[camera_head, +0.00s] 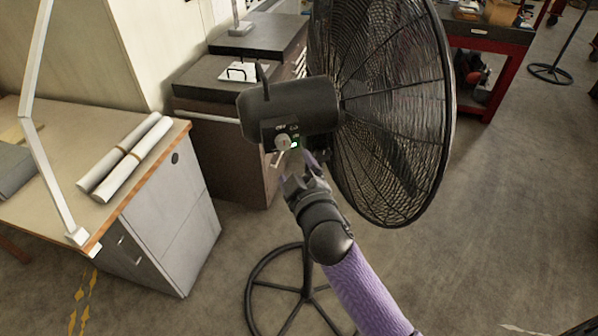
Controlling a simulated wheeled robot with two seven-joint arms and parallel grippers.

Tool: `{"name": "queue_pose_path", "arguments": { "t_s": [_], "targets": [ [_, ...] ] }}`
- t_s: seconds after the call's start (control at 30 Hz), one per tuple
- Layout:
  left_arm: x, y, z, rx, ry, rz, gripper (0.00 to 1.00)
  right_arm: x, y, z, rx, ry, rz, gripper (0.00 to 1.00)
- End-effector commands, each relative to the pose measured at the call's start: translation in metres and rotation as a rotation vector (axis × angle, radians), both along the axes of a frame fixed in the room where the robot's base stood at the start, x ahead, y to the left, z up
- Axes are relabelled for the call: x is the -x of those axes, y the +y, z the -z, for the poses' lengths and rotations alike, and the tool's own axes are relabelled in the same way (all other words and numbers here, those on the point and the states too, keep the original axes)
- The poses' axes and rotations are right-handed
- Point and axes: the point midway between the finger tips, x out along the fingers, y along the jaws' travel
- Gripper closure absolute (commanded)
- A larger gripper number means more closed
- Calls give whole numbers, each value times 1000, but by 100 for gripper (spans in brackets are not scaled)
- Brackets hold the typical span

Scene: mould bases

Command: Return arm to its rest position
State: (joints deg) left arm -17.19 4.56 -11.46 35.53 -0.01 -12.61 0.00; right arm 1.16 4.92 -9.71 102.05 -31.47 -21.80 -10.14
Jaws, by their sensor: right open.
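My right arm (361,289) comes in from the bottom, in a purple sleeve, and reaches up to the back of a black pedestal fan. My right gripper (296,165) is open, just below the control panel on the fan's motor housing (290,104). The panel carries a round knob (283,143) and a small green light (294,145). The gripper's tips are very close to the panel; I cannot tell whether they touch it. The fan's wire cage (395,100) stands to the right of the housing. My left gripper is not in view.
A wooden-topped desk (60,160) with rolled papers (125,158) and a white lamp arm stands at left. Dark-topped cabinets (260,36) are behind the fan. A red-framed bench (490,70) is at back right. The fan's ring base (262,275) is on the floor. Floor at right is clear.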

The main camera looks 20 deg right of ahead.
Motion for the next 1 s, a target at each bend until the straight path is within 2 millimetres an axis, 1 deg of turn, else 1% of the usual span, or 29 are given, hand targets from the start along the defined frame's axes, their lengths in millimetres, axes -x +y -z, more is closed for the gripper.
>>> {"name": "queue_pose_path", "arguments": {
  "t_s": [0.03, 0.1, 0.17, 0.57, 0.63, 0.67, 0.73, 0.77, 0.8, 0.87, 0.9, 0.97, 1.0],
  "targets": [
    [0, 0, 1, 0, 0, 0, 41, 9, 0, 0, 0, 1, -1, 18],
    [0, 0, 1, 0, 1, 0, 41, 17, 1, -1, 0, 1, -1, 18],
    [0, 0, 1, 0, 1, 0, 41, 21, 1, -2, 1, -1, -1, 18],
    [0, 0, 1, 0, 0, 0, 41, 23, 1, -2, 1, -1, -1, 18],
    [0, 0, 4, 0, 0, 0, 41, 23, 1, 6, -3, 11, -2, 18],
    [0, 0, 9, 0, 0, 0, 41, 23, 1, 17, -7, 26, -3, 18],
    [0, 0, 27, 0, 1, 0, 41, 27, 2, 64, -29, 99, -7, 18],
    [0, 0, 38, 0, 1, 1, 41, 30, 2, 93, -43, 144, -8, 18],
    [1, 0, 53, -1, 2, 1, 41, 37, 2, 136, -67, 215, -8, 18],
    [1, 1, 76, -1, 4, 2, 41, 53, 2, 203, -108, 328, -4, 18],
    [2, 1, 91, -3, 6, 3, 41, 66, 2, 245, -135, 404, 3, 18],
    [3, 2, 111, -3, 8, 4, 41, 89, 1, 306, -176, 515, 19, 18],
    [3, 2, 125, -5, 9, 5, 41, 108, -1, 346, -203, 590, 33, 18]
  ]
}}
